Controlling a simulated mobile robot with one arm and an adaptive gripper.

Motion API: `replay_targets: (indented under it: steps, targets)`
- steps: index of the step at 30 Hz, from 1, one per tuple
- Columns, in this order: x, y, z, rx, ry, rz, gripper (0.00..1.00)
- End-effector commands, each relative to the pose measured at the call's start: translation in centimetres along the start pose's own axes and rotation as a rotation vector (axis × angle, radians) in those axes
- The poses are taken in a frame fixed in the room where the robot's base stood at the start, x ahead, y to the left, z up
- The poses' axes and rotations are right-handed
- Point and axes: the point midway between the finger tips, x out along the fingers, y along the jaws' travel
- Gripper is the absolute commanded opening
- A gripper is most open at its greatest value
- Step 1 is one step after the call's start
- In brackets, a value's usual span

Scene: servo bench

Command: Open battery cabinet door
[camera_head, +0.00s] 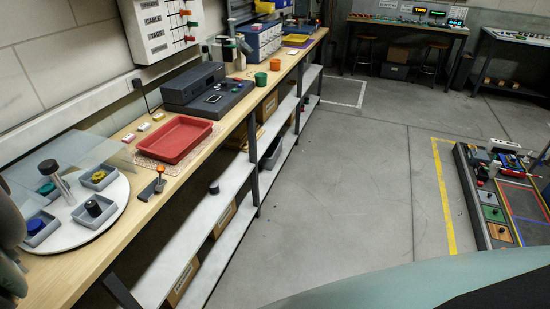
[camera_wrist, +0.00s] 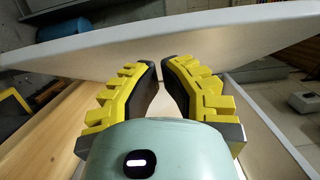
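No battery cabinet door can be made out with certainty in either view. My gripper (camera_wrist: 160,70) shows in the wrist view, with yellow ridged fingers and dark inner pads. Its fingertips are close together with at most a narrow gap, and I see nothing held between them. A broad white panel (camera_wrist: 120,58) crosses beyond the fingertips; I cannot tell what it is or whether they touch it. My gripper is outside the head view.
In the head view, a long wooden bench (camera_head: 127,222) runs along the left wall. On it are a white turntable (camera_head: 78,214) with small bins, a red tray (camera_head: 175,138) and a dark console (camera_head: 205,88). Open floor (camera_head: 340,190) lies right of the bench.

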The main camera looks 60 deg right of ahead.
Motion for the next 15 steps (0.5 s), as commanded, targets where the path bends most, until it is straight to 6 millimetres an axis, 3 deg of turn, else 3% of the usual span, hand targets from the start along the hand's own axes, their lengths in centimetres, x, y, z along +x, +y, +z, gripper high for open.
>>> replay_targets:
  steps: [6, 15]
  targets:
    - [1.8, -0.1, -0.1, -0.002, 0.000, 0.001, 0.00]
    - [2.0, 0.0, -0.1, -0.002, 0.000, 0.000, 0.00]
